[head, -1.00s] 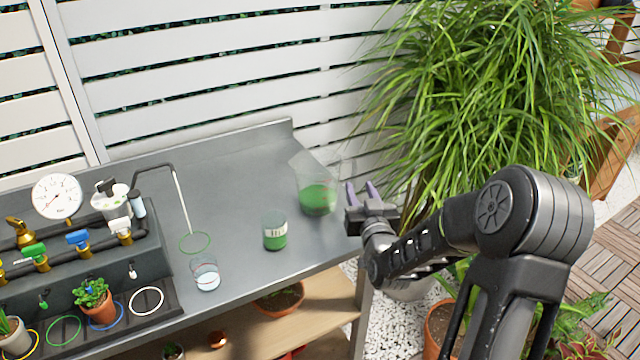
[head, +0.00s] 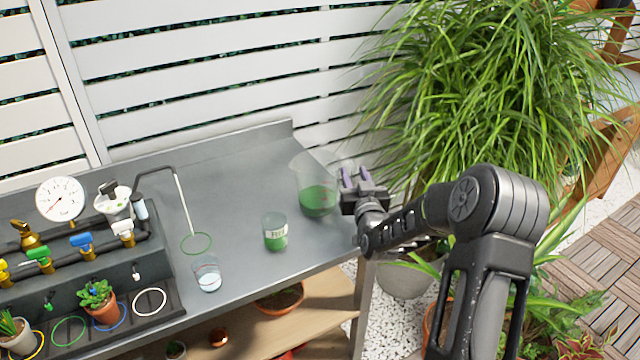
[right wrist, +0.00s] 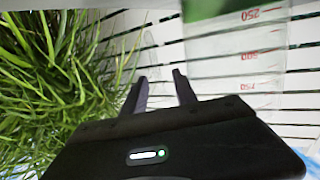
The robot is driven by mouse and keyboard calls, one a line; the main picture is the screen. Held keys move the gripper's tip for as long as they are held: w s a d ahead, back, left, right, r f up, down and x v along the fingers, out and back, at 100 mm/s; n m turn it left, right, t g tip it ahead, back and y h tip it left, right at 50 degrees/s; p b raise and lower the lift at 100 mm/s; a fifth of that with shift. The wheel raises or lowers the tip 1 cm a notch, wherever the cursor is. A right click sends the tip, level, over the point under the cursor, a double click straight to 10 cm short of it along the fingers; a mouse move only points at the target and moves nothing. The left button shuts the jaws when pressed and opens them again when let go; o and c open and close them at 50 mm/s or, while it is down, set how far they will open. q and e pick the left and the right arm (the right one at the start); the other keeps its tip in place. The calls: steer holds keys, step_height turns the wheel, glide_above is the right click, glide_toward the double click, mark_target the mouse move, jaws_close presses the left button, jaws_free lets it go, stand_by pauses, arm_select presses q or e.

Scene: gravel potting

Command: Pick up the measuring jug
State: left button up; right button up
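The measuring jug (head: 317,198) is a clear vessel with green liquid in its lower part, standing upright at the right end of the grey bench. In the right wrist view the jug (right wrist: 235,55) shows red marks, at the upper right and beyond the fingers. My right gripper (head: 357,176) is just right of the jug in the head view. Its two purple-grey fingers are apart with nothing between them, and they also show in the right wrist view (right wrist: 160,85). I cannot tell whether a finger touches the jug. My left gripper is in neither view.
A small labelled jar of green liquid (head: 275,232) and a small clear beaker (head: 207,272) stand left of the jug. A valve manifold with a gauge (head: 60,201) and small potted plants fills the bench's left. A large grassy plant (head: 480,90) stands behind my right arm.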

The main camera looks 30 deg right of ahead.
stand_by(0.6)
jaws_close()
steer(key=shift+r, duration=0.1)
stand_by(1.1)
